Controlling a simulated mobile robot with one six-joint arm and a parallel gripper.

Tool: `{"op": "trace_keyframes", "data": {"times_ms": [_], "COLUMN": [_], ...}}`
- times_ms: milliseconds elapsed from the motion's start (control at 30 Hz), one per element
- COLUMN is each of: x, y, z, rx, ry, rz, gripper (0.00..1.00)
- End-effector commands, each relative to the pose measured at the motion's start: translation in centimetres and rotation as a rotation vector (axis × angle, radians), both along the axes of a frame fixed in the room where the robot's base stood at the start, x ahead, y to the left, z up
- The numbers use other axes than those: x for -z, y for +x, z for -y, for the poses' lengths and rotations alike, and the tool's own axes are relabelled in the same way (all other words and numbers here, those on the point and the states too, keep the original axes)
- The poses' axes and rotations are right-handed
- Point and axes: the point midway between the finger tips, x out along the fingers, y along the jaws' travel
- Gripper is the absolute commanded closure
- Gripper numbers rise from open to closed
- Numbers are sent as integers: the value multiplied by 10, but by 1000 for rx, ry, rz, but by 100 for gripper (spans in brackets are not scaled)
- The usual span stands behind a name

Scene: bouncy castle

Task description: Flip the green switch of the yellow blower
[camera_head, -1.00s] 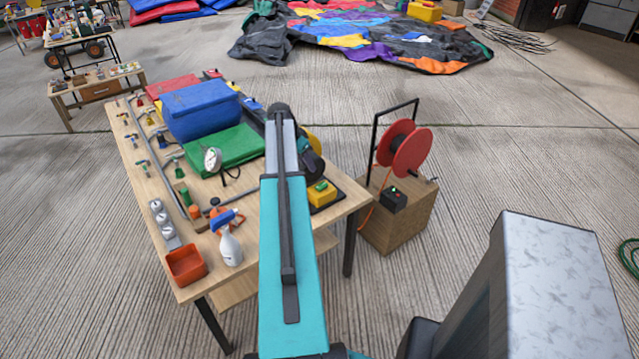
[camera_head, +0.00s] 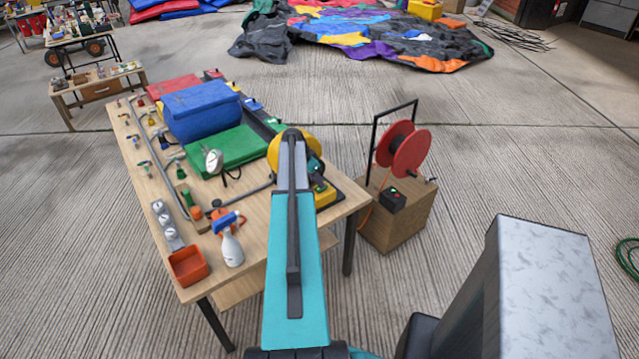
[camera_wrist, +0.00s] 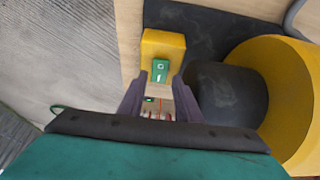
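The yellow blower (camera_head: 277,152) stands on the wooden table, partly hidden behind my arm. Its round yellow housing (camera_wrist: 275,85) and dark round middle fill the right of the wrist view. Its yellow switch box (camera_head: 325,197) sits at the table's right side. In the wrist view, the green switch (camera_wrist: 160,71) is on the face of that box, with a small white mark on it. My gripper (camera_wrist: 160,96) has its two dark fingers apart, with nothing held between them. The fingertips show just below the green switch, one on each side; contact is not visible.
A blue bag (camera_head: 200,112) and a green mat (camera_head: 225,150) lie left of the blower. A spray bottle (camera_head: 231,248) and an orange tray (camera_head: 188,266) stand at the near edge. A red reel (camera_head: 410,152) is on a wooden box (camera_head: 400,228) to the right.

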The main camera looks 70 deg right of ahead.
Motion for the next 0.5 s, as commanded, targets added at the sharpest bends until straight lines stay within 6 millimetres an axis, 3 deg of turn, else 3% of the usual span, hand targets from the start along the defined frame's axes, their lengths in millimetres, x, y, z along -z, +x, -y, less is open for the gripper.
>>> {"op": "trace_keyframes", "data": {"times_ms": [233, 500], "x": [24, 34], "y": [-6, -9], "z": [9, 12], "rx": [2, 1], "ry": [2, 0], "rz": [-1, 0], "gripper": [69, 69]}}
